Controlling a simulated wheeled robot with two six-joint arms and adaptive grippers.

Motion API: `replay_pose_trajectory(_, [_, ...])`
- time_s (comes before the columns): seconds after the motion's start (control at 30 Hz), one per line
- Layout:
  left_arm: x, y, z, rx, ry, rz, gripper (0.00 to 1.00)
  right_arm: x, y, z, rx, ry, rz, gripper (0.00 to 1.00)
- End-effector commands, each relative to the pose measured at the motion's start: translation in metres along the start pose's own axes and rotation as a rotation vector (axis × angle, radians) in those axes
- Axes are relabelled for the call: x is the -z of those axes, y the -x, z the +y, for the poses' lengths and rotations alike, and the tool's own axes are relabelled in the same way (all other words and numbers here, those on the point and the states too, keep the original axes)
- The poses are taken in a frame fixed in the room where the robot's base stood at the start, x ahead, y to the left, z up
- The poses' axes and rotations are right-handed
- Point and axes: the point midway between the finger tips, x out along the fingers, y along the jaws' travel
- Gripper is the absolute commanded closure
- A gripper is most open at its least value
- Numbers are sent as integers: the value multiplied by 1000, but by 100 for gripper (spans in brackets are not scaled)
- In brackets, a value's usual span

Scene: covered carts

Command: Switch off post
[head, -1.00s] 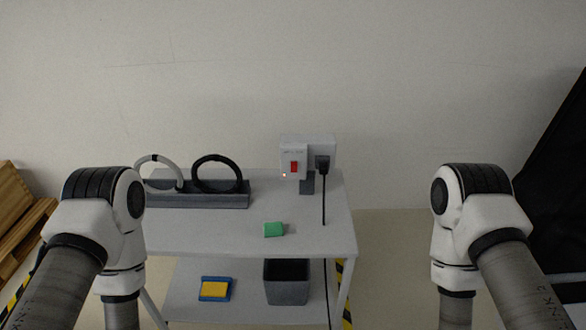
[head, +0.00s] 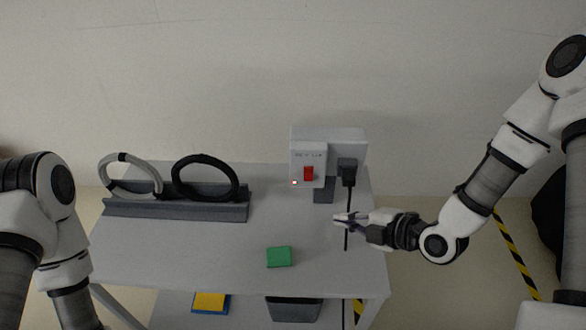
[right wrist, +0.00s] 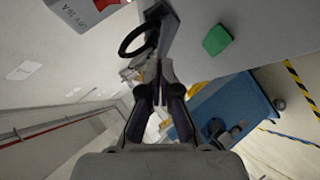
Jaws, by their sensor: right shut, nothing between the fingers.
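The post is a light grey box (head: 307,158) on a short dark stand at the back right of the cart top. Its front carries a red rocker switch (head: 308,174) and a small reddish light (head: 294,182). The switch also shows at the top edge of the right wrist view (right wrist: 103,4). A black plug (head: 347,174) sits in the box's right part, its cable hanging down. My right gripper (head: 337,218) is shut and empty, below and right of the switch, apart from it, overlapping the cable in the picture. My left gripper is out of view.
A dark rack (head: 175,209) with a white ring (head: 113,186) and a black ring (head: 178,175) stands at the left. A green block (head: 279,257) lies on the cart top (head: 200,250). The lower shelf holds a grey bin (head: 294,310) and a yellow-blue item (head: 210,302).

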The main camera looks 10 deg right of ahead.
Motion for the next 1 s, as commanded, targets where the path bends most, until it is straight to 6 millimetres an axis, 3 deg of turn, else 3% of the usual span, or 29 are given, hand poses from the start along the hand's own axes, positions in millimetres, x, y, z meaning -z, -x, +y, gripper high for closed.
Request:
replay_pose_trajectory(0.03, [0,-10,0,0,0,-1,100,-5,0,9,-43,-4,-4,100])
replay_pose_trajectory(0.27, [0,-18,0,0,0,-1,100,-10,7,42,-144,-2,-11,100])
replay_pose_trajectory(0.67, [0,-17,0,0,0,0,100,-10,4,45,-144,3,-12,100])
replay_pose_trajectory(0.87, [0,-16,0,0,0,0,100,-9,-18,47,-138,8,-11,100])
replay_pose_trajectory(1.0, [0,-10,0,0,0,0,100,-8,-45,52,-139,9,-8,100])
